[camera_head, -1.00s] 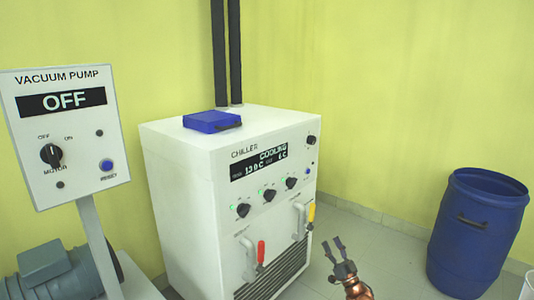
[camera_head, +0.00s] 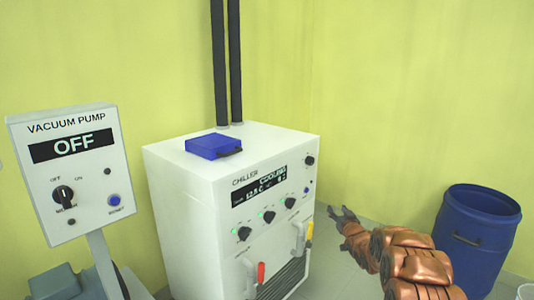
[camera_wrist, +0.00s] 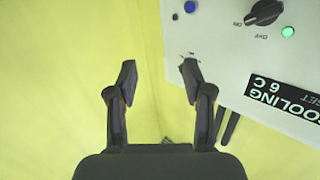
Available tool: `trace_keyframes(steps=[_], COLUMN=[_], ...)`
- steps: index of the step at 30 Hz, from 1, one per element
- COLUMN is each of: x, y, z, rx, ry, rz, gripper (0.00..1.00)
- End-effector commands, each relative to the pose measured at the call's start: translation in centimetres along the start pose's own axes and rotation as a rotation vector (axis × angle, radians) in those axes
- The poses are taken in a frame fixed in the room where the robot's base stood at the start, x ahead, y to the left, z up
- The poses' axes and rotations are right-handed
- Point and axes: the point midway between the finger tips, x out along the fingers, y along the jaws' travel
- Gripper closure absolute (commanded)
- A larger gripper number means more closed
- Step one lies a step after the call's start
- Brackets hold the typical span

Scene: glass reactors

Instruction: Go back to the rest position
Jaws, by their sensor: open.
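My gripper (camera_head: 340,213) is in the head view, in front of the chiller's right side and left of the blue barrel, at the end of my copper-coloured arm. In the wrist view my gripper (camera_wrist: 157,75) has its two dark fingers apart with nothing between them. The white chiller (camera_head: 205,220) stands in the middle of the head view, its display reading COOLING. Its panel (camera_wrist: 235,60) shows at the upper right of the wrist view, seen upside down. The right finger overlaps the panel's edge in that picture; I cannot tell the gap.
A blue case (camera_head: 212,147) lies on the chiller, beside two dark vertical pipes (camera_head: 227,60). The vacuum pump panel (camera_head: 75,165) at left reads OFF. A blue barrel (camera_head: 476,235) stands at right. Yellow walls (camera_head: 420,80) close the back. Some floor shows between chiller and barrel.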

Motion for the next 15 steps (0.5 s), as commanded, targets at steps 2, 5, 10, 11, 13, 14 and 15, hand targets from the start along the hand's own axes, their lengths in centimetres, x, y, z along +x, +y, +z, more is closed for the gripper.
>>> trace_keyframes(steps=[2,5,10,11,13,14,15], x=[-0.8,-2.1,-4.9,-5.5,-7.0,-7.6,-8.5], y=[-0.2,-0.3,-0.8,-0.9,-1.2,-1.3,-1.5], z=[-2.6,-4.4,-7.2,-7.6,-8.6,-9.0,-9.8], rx=[-0.008,-0.014,-0.022,-0.024,-0.025,-0.025,-0.027], ry=[-0.049,-0.121,-0.242,-0.265,-0.318,-0.34,-0.366], rz=[0.026,0.06,0.111,0.119,0.138,0.146,0.155], gripper=[0.49,0.49,0.49,0.49,0.49,0.49,0.49])
